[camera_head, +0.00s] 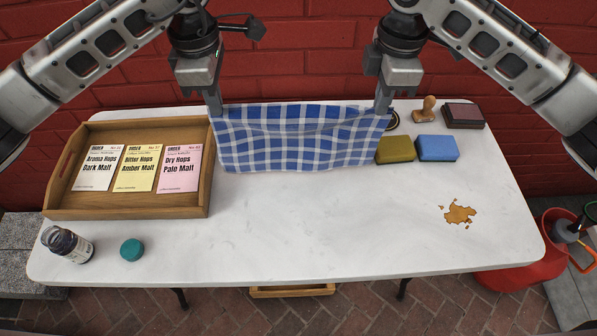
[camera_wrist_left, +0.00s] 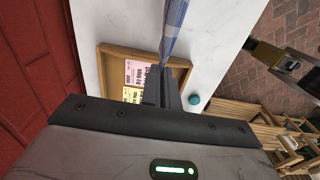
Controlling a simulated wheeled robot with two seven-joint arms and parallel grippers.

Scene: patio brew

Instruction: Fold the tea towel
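The blue and white checked tea towel (camera_head: 300,140) hangs between my two grippers at the back of the table, its lower part reaching the tabletop. My left gripper (camera_head: 214,108) is shut on the towel's upper left corner. My right gripper (camera_head: 383,108) is at the towel's upper right corner and appears shut on it. In the left wrist view the towel (camera_wrist_left: 176,30) shows edge-on as a thin blue strip running up from the fingers of my left gripper (camera_wrist_left: 165,88). The towel hides the table behind it.
A wooden tray (camera_head: 60,204) with order cards stands left. An open jar (camera_head: 70,245) and teal lid (camera_head: 132,250) are front left. Green sponge (camera_head: 396,150), blue sponge (camera_head: 437,148), stamp (camera_head: 425,110) and ink pad (camera_head: 463,116) sit right, behind a brown spill (camera_head: 458,213). The middle front is clear.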

